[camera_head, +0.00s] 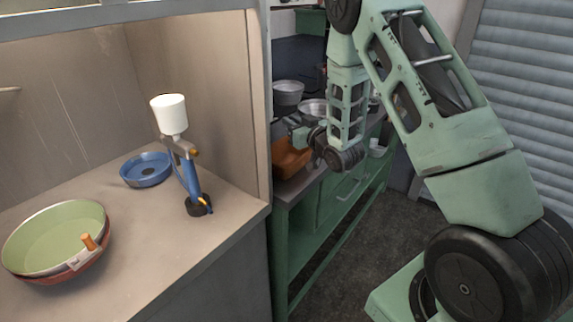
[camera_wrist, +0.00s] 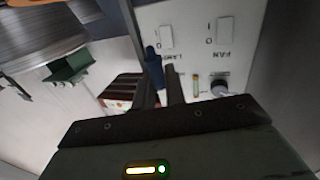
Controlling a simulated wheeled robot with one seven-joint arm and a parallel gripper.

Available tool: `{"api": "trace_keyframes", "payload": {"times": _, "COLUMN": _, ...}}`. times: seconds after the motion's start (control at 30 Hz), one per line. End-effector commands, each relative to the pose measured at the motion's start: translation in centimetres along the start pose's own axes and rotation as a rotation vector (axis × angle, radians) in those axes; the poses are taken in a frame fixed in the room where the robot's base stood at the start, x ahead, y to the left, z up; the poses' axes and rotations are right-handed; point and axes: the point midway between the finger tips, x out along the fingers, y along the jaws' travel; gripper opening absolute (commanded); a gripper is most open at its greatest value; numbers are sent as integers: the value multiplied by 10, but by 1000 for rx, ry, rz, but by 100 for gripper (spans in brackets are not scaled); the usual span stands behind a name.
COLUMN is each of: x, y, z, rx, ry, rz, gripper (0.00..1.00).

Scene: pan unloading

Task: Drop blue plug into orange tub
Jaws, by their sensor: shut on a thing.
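The blue plug (camera_wrist: 152,60) shows in the wrist view as a small dark blue piece at the tips of my gripper (camera_wrist: 161,76). My gripper is shut on it. In the head view my gripper (camera_head: 306,135) is small and partly hidden by my arm, and I cannot make out the plug there. The orange tub (camera_head: 289,158) stands on the green bench, just below and left of my gripper. An orange edge (camera_wrist: 66,9) at the top left of the wrist view may be the tub.
A pale panel (camera_wrist: 200,55) with lamp and fan switches is close beyond the fingers. Metal pots (camera_head: 288,92) stand at the back of the green bench (camera_head: 318,205). At left, a booth holds a spray gun (camera_head: 184,165), a blue dish (camera_head: 146,170) and a green bowl (camera_head: 60,235).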

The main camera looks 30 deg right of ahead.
Motion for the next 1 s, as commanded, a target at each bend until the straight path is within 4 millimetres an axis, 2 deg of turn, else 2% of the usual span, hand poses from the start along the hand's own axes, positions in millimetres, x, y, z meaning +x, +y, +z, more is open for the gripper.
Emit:
{"api": "trace_keyframes", "payload": {"times": 0.03, "x": 0, "y": 0, "z": 9, "rx": 0, "ry": -1, "rz": 0, "gripper": 0}}
{"api": "trace_keyframes", "payload": {"times": 0.13, "x": 0, "y": 0, "z": 15, "rx": 0, "ry": 0, "rz": 0, "gripper": 0}}
{"api": "trace_keyframes", "payload": {"times": 0.43, "x": 0, "y": 0, "z": 16, "rx": 0, "ry": 1, "rz": 0, "gripper": 0}}
{"api": "trace_keyframes", "payload": {"times": 0.47, "x": 0, "y": 0, "z": 16, "rx": 0, "ry": 1, "rz": 0, "gripper": 18}}
{"api": "trace_keyframes", "payload": {"times": 0.53, "x": 0, "y": 0, "z": 16, "rx": 0, "ry": 1, "rz": 0, "gripper": 37}}
{"api": "trace_keyframes", "payload": {"times": 0.87, "x": -2, "y": 0, "z": 16, "rx": 0, "ry": 0, "rz": 0, "gripper": 38}}
{"api": "trace_keyframes", "payload": {"times": 1.0, "x": -16, "y": 0, "z": 18, "rx": 0, "ry": 0, "rz": 1, "gripper": 38}}
